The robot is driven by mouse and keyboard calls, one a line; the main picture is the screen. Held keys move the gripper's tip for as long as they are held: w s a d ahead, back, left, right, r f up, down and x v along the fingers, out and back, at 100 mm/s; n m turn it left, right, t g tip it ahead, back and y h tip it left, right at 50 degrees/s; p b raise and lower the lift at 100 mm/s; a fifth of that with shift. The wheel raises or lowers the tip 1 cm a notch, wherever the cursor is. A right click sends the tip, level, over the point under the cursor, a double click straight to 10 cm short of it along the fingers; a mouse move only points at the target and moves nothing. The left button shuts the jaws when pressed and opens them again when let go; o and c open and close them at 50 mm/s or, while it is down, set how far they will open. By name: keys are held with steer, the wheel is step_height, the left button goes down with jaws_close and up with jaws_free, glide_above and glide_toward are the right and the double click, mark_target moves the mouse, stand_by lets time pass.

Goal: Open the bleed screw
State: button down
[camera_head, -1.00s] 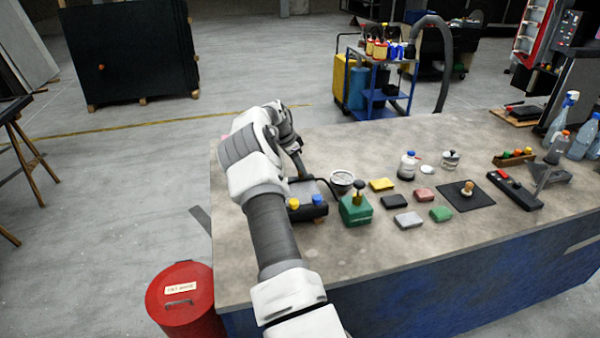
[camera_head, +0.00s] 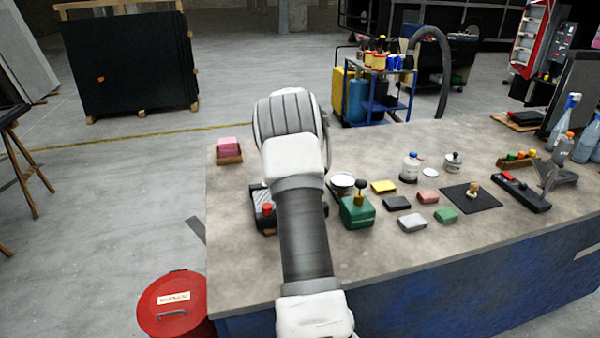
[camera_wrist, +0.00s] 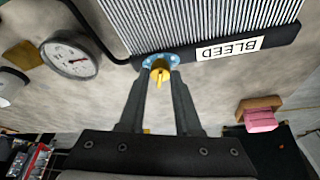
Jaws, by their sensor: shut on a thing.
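The bleed screw (camera_wrist: 159,77) is a small yellow part in a light blue collar at the edge of a ribbed metal unit (camera_wrist: 200,18). A white label reading BLEED (camera_wrist: 229,49) appears upside down beside it in the wrist view. My gripper (camera_wrist: 159,70) has its two dark fingers closed around the yellow screw. In the head view my arm hides the gripper and the screw; only the unit's dark left part (camera_head: 262,195) and a red knob (camera_head: 267,210) show.
A round gauge (camera_wrist: 72,54) lies close by in the wrist view. A green box with a black knob (camera_head: 357,211) stands right of my arm. A pink block in a wooden tray (camera_head: 229,151) sits at the bench's (camera_head: 235,260) back left. The left front of the bench is clear.

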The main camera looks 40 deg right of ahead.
steer(key=shift+s+d+n+t+y, duration=0.1)
steer(key=shift+n+t+y, duration=0.5)
steer(key=shift+n, duration=1.2)
steer(key=c, duration=0.6)
jaws_free()
steer(key=shift+b, duration=0.3)
steer(key=v, duration=1.7)
steer(key=shift+r, duration=0.25)
